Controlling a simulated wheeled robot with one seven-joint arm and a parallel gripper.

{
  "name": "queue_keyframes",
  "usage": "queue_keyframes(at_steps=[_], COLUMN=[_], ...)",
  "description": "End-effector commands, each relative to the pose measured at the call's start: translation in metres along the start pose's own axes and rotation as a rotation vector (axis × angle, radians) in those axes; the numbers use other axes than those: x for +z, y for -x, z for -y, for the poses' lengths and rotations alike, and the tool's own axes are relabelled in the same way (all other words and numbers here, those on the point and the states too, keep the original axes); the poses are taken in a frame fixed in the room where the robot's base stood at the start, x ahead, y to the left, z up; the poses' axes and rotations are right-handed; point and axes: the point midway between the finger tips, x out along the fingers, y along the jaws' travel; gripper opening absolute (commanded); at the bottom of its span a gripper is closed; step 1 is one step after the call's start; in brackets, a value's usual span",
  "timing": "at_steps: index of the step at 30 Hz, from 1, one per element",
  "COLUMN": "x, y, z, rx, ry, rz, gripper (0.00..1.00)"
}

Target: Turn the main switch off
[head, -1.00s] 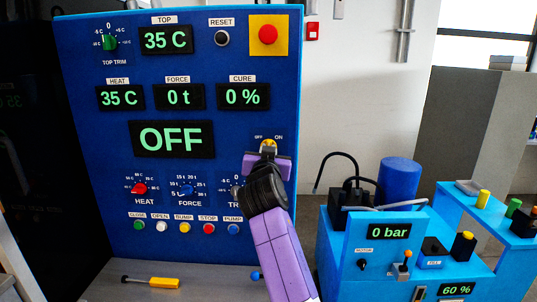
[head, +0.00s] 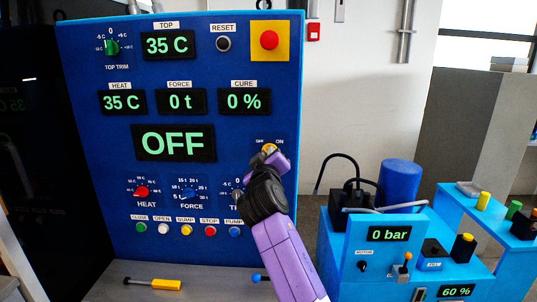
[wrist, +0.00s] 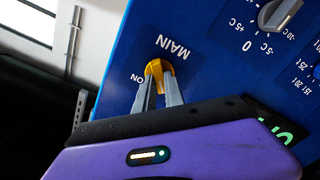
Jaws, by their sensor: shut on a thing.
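The main switch (head: 269,148) is a small yellow knob on the right of the blue panel (head: 120,245), under OFF and ON labels. In the wrist view the yellow knob (wrist: 154,68) shows beside the MAIN and ON lettering. My gripper (wrist: 158,82) is shut on it, with a grey finger on each side. In the head view my gripper (head: 271,152) reaches the knob from below and hides part of it. The large display (head: 173,143) reads OFF in green.
A red emergency button (head: 269,40) on a yellow plate sits above the switch. Dials (head: 188,192) and coloured push buttons (head: 187,230) are to the lower left. A blue pump unit (head: 345,270) stands to the right. A yellow-handled screwdriver (head: 166,284) lies on the ledge.

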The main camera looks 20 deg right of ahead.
Motion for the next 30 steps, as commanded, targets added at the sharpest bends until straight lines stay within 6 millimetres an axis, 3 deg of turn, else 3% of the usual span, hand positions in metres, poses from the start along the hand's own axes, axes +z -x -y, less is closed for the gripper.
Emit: queue_keyframes(at_steps=[22, 23, 26, 30], x=[0.0013, 0.0013, 0.0012, 0.0007], y=[0.0004, 0.0004, 0.0004, 0.0003], z=[0.0024, 0.0024, 0.0022, 0.0015], rx=[-0.002, -0.002, -0.002, -0.001], ry=[0.093, 0.093, 0.093, 0.091], rz=[0.002, 0.002, 0.002, 0.001], gripper=[0.0, 0.15, 0.35, 0.35])
